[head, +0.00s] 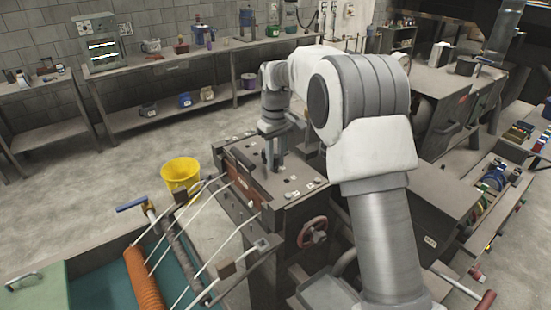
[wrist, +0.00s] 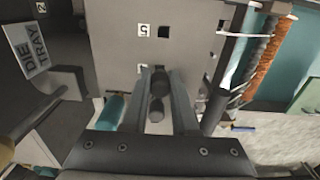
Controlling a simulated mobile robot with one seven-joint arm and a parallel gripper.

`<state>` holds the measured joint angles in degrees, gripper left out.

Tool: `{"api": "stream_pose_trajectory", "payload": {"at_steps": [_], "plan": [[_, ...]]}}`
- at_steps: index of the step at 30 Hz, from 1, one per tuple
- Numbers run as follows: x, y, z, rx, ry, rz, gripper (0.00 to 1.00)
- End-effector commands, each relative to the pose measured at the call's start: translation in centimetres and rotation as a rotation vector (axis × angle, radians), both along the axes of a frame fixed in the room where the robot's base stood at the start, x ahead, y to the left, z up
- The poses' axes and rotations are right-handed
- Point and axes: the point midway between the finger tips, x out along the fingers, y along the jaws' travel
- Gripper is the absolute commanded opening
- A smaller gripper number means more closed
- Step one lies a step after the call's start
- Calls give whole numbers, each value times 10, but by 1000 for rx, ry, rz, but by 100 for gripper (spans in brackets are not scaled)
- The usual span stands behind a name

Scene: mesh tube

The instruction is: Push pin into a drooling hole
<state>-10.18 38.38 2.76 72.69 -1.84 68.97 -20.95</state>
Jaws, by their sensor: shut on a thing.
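My gripper (head: 274,160) points down over the top of a grey machine block (head: 296,200). In the wrist view, my gripper (wrist: 160,80) is shut on a dark, rounded pin (wrist: 156,102) between its two fingers. The block's grey top plate (wrist: 115,50) lies beyond the fingertips. The fingers hide part of the plate and the pin's far end. I cannot tell which hole drools, or whether the pin touches the plate.
White strands (head: 215,245) run from the block's front to a teal tank (head: 95,290) with an orange mesh roll (head: 143,280). A yellow bucket (head: 181,175) stands on the floor. A red handwheel (head: 312,232) sits on the block's side. A die tray sign (wrist: 30,48) shows left in the wrist view.

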Motion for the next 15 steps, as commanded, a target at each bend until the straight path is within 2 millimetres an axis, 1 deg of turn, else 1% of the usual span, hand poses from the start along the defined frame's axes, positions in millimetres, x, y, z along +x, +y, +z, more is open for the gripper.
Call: {"api": "stream_pose_trajectory", "payload": {"at_steps": [15], "plan": [[0, 0, -7, 0, 0, 0, 0]]}}
